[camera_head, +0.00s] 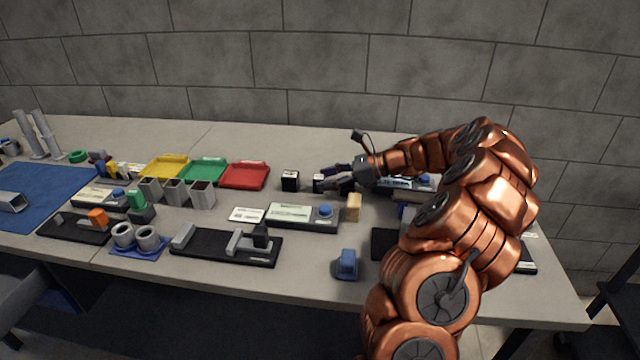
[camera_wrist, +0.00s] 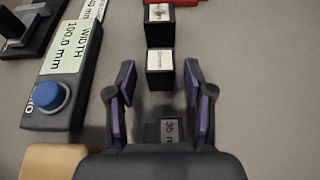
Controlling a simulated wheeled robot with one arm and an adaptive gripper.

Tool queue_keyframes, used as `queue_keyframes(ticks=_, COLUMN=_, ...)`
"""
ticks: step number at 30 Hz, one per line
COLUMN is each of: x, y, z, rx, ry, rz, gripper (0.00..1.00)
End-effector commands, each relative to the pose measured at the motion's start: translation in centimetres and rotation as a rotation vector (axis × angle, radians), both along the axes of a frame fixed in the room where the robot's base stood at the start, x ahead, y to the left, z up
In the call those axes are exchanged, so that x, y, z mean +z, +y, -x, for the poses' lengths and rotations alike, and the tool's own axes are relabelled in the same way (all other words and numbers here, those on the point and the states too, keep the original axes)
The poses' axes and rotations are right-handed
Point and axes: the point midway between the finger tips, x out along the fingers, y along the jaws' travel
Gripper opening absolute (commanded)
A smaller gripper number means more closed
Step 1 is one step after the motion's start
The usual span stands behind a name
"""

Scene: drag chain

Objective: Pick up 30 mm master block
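Three small dark blocks stand in a row in the wrist view. The far block (camera_wrist: 159,14) and the middle block (camera_wrist: 160,62) have white labels on top, too small to read surely. The near block (camera_wrist: 171,130) reads "35" and is partly hidden by my gripper. I cannot tell by label which is the 30 mm master block. My gripper (camera_wrist: 159,70) is open and empty, its fingertips either side of the middle block in the picture. In the head view the far block (camera_head: 290,181) and middle block (camera_head: 319,184) show left of my gripper (camera_head: 328,178).
A red tray (camera_head: 244,176) lies left of the blocks. A gauge box with a blue button (camera_wrist: 47,97) and a wooden block (camera_wrist: 50,163) are to the left in the wrist view. The table right of the blocks is clear there.

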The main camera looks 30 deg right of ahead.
Motion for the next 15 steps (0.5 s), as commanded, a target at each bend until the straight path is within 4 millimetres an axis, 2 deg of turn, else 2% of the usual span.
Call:
queue_keyframes(ticks=2, x=0.0, y=-0.01, z=0.01, rx=0.0, ry=0.0, rz=0.0, gripper=0.41)
queue_keyframes(ticks=13, x=0.01, y=-0.01, z=0.03, rx=0.0, ry=0.0, rz=0.0, gripper=0.02)
queue_keyframes(ticks=15, x=0.01, y=-0.01, z=0.02, rx=0.0, ry=0.0, rz=0.0, gripper=0.0)
